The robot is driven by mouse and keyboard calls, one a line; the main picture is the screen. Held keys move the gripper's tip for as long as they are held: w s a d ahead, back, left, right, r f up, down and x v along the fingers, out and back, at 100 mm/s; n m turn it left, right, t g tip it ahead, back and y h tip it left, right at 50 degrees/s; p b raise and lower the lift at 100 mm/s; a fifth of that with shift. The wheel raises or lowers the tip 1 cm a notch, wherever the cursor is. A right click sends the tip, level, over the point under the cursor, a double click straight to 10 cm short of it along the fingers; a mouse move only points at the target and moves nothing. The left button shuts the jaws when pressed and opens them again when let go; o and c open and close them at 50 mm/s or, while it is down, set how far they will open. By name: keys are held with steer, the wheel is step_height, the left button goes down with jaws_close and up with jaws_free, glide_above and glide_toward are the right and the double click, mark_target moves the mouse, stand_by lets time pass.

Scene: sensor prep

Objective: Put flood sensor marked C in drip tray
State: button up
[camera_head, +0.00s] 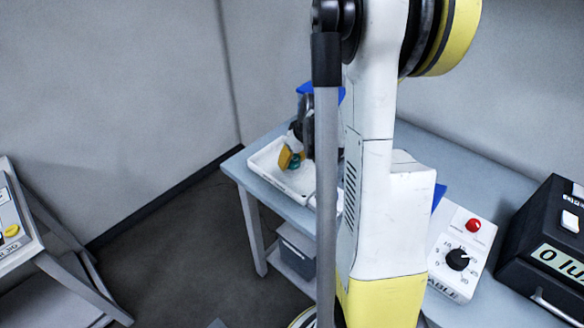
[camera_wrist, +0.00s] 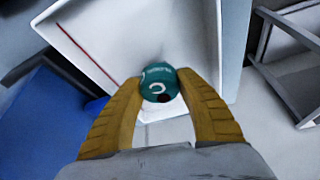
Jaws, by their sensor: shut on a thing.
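My gripper (camera_wrist: 159,95) has two yellow fingers and is shut on a teal round flood sensor (camera_wrist: 158,76) marked with a white C. In the wrist view the sensor sits between the fingertips, over the white drip tray (camera_wrist: 112,38). In the head view the drip tray (camera_head: 263,160) lies at the left end of the table, and my gripper (camera_head: 291,160) is at it with the teal sensor (camera_head: 295,162) low over its inside. I cannot tell whether the sensor touches the tray floor. My arm hides the tray's right part.
The grey-blue table (camera_head: 478,180) also bears a white control box (camera_head: 459,252) with a red button and black dial, and a black case (camera_head: 550,245) at the right. Bare floor lies between.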

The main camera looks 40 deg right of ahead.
step_height(320, 180, down, 2)
steer(key=shift+f, duration=0.1)
steer(key=shift+r, duration=0.2)
steer(key=shift+f, duration=0.1)
steer(key=o, duration=1.1)
steer(key=shift+f+b, duration=0.1)
steer(key=shift+b, duration=0.2)
steer(key=shift+o, duration=0.2)
